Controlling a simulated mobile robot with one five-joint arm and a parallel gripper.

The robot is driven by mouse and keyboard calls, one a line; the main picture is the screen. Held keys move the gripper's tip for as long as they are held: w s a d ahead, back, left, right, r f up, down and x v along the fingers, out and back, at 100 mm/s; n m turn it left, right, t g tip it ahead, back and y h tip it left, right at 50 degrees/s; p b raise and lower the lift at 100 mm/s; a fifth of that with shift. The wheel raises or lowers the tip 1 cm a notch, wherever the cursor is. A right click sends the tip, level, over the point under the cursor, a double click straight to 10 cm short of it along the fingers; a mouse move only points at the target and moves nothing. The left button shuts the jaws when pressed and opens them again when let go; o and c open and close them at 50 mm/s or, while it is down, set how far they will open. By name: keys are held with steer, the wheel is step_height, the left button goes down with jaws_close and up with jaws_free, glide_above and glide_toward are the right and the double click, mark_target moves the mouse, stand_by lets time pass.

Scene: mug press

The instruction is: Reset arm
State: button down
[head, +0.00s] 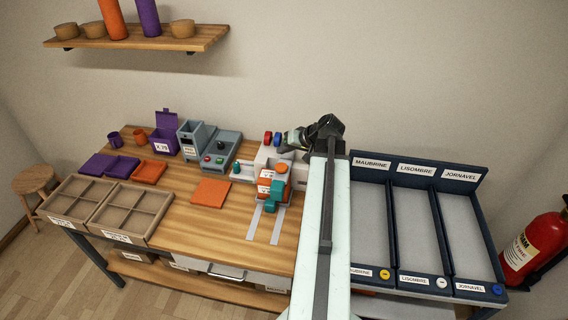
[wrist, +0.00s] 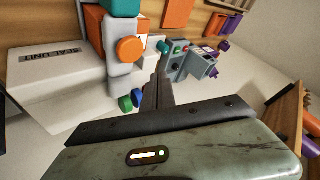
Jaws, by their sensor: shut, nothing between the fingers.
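My arm rises from the bottom of the head view, and my gripper (head: 283,148) reaches left over the back of the white machine (head: 266,156). In the wrist view my gripper (wrist: 163,50) is shut, with its fingers together and nothing between them. The white machine, labelled as a seal unit (wrist: 50,70), is beside the fingers on the left. It has an orange round knob (wrist: 131,49) and teal and orange parts at its front.
A grey-blue machine (head: 221,150) and purple box (head: 164,139) stand left on the wooden bench (head: 180,213). Divided wooden trays (head: 127,212) lie front left. Labelled bins (head: 408,226) stand right of my arm. A shelf (head: 140,40) hangs on the wall.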

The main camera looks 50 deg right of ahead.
stand_by(0.4)
steer(key=w+a+f+n+g+y+b, duration=0.15)
steer(key=w+a, duration=0.25)
steer(key=a, duration=0.5)
steer(key=w+a+f+n+y, duration=0.1)
steer(key=w+a+n, duration=0.1)
steer(key=w+a, duration=0.5)
steer(key=w+a+f+n+g+y+b, duration=0.1)
steer(key=w+a+n, duration=0.1)
steer(key=a, duration=0.8)
steer(key=s+a+f+n+g, duration=0.1)
steer(key=a+f+n+g, duration=0.1)
steer(key=a, duration=0.7)
steer(key=s+a+f+n+g, duration=0.1)
steer(key=a+f+n+g, duration=0.15)
steer(key=a, duration=0.75)
steer(key=s+a+f+g+h+b, duration=0.1)
steer(key=s+a+f+h+b, duration=0.15)
steer(key=s+a, duration=0.25)
steer(key=s+d+m, duration=0.1)
steer(key=d+h, duration=0.1)
steer(key=d, duration=0.1)
steer(key=s+d+m+g+h+p, duration=0.1)
steer(key=d, duration=0.1)
steer(key=shift+s+f+m, duration=0.25)
steer(key=shift+s+m, duration=0.05)
steer(key=shift+s, duration=0.05)
